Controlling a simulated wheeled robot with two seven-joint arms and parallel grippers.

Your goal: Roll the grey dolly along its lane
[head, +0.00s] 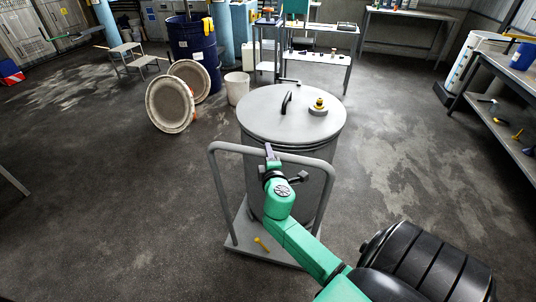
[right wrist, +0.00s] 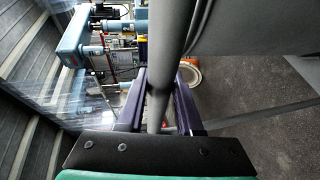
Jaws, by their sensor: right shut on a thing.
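The grey dolly (head: 237,238) stands on the dark floor in the middle of the head view, its tubular push handle (head: 219,190) on the near side. A large grey lidded vessel (head: 285,112) stands upright on its deck. A small yellow tool-like piece (head: 261,243) lies on the near part of the deck. My right gripper (head: 269,151) is at the handle's top bar. In the right wrist view, the gripper (right wrist: 158,100) has its two purple fingers on either side of the grey handle bar (right wrist: 168,35) and is shut on it. My left gripper is not in view.
Two round lids (head: 170,105) lean near a blue drum (head: 193,45) and a white bucket (head: 237,88) at the back left. Tables (head: 320,58) stand behind the vessel. A shelf bench (head: 505,75) is at right. The floor on both sides of the dolly is clear.

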